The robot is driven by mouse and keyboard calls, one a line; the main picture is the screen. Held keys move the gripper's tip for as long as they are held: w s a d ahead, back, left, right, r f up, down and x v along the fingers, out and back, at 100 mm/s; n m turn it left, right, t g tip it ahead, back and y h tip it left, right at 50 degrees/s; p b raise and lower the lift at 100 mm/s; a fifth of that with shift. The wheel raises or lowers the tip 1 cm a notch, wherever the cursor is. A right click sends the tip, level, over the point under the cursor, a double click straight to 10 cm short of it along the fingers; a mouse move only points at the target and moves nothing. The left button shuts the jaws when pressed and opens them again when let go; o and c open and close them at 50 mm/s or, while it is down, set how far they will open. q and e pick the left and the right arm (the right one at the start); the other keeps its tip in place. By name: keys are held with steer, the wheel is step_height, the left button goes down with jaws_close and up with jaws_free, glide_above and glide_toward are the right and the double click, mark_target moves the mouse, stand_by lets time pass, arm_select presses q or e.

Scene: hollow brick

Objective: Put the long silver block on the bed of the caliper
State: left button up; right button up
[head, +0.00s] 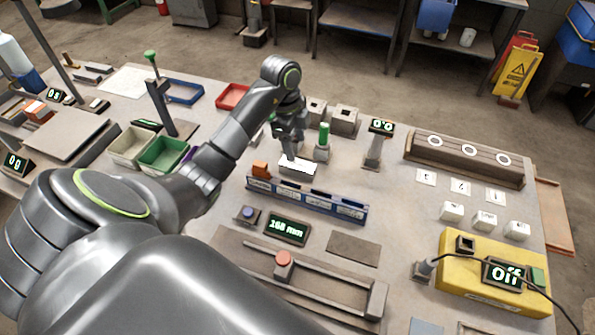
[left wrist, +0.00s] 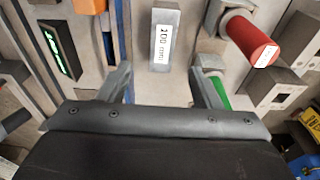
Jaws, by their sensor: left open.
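A silver block (head: 298,168) stands on the table below my left gripper (head: 289,155). In the left wrist view, the silver block (left wrist: 165,45) carries a label that seems to read 100 mm. My left gripper (left wrist: 160,80) is open and empty, its fingertips spread to either side of the block's near end, with a gap on each side. The caliper (head: 330,285) lies at the front of the table, with a red-topped slider (head: 283,261) and an end stop at the right. Its bed is bare. My right gripper is in neither view.
A blue labelled rack (head: 305,200) and a lit display (head: 287,229) stand between the block and the caliper. An orange piece (head: 260,169) and a green-topped post (head: 324,136) flank the block. A yellow box (head: 480,275) is at the right.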

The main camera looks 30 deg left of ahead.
mark_target(298, 164)
arm_select(q)
step_height(298, 164, down, 2)
steer(key=shift+d+f, duration=0.15)
steer(key=shift+f+p, duration=0.3)
step_height(298, 164, down, 4)
steer(key=shift+w+r+p, duration=0.1)
steer(key=shift+r+p, duration=0.15)
steer(key=shift+p, duration=0.35)
steer(key=shift+w+f, duration=0.1)
steer(key=shift+f, duration=0.45)
steer(key=shift+r, duration=0.1)
jaws_close()
